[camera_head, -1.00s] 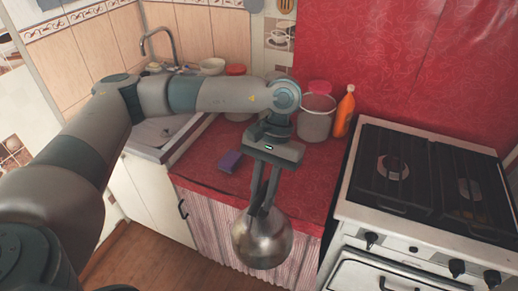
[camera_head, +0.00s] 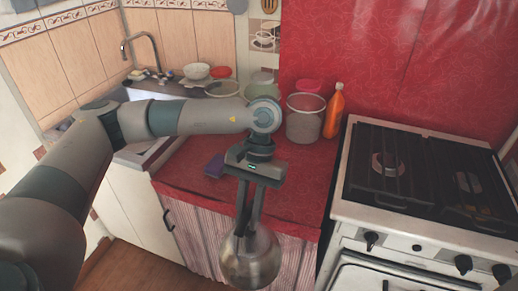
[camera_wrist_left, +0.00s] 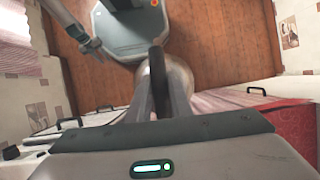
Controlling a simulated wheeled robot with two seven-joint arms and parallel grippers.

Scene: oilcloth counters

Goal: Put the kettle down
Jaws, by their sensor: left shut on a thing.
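The metal kettle (camera_head: 250,262) hangs from my left gripper (camera_head: 246,228) in front of the red counter's front edge. My left gripper is shut on the kettle's dark handle, and it also shows in the wrist view (camera_wrist_left: 160,100). The kettle's rounded side (camera_wrist_left: 180,85) shows behind the fingers in the wrist view, with the wooden floor beyond it. The kettle looks upright and clear of the counter.
The red counter (camera_head: 275,205) has free room in front. A purple sponge (camera_head: 214,166), a pot (camera_head: 304,118) and an orange bottle (camera_head: 333,112) stand on it. The stove (camera_head: 420,190) is at right, the sink (camera_head: 145,150) at left.

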